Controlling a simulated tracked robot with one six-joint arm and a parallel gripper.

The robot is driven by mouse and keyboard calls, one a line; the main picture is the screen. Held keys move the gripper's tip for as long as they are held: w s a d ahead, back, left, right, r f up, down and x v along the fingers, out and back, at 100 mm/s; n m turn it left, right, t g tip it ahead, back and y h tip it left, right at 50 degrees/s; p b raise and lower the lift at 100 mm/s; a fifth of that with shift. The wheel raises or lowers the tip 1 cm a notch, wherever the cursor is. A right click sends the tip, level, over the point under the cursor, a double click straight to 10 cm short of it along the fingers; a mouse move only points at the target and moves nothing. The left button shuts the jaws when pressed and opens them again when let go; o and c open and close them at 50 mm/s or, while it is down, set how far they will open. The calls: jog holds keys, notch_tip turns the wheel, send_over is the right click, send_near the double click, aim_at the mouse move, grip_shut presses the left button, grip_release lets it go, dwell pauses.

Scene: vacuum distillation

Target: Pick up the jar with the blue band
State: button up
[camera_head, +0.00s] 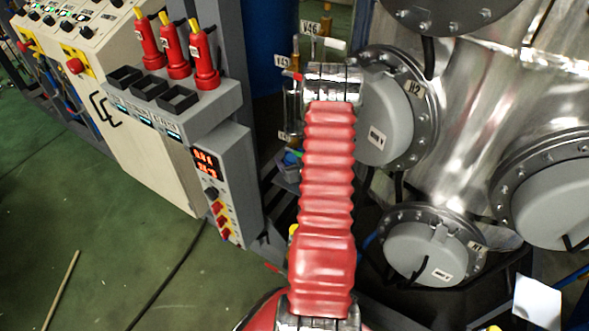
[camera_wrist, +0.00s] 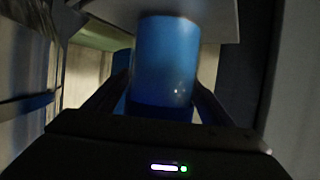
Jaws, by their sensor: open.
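In the wrist view, a smooth blue cylinder (camera_wrist: 165,60) stands between the two fingers of my gripper (camera_wrist: 163,88). It looks like the blue-banded part of the jar, but its top and base are cut off or hidden. My gripper is open, with one dark finger on each side of the cylinder. The picture is too dark to tell whether either finger touches it. In the head view my red sleeved arm reaches up and away, and neither my gripper nor the jar can be made out there.
A pale flat surface (camera_wrist: 215,18) lies beyond the cylinder. In the head view, a grey control unit (camera_head: 205,115) with red bottle-like items (camera_head: 205,60) stands left of my arm. A steel vessel (camera_head: 480,110) with flanged ports is close on the right.

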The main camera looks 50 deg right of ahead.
jog(key=shift+w+d+f, duration=0.15)
jog(key=shift+w+d, duration=0.05)
jog(key=shift+w, duration=0.15)
dwell(0.3)
jog(key=c, duration=1.5)
jog(key=shift+c, duration=1.2)
jog(key=shift+r, duration=0.25)
jog(key=shift+s+r, duration=0.1)
jog(key=shift+r, duration=0.05)
jog(key=s+a, duration=0.4)
jog(key=s, duration=0.3)
jog(key=s+a, duration=0.5)
jog(key=s, duration=0.3)
jog(key=shift+a, duration=0.3)
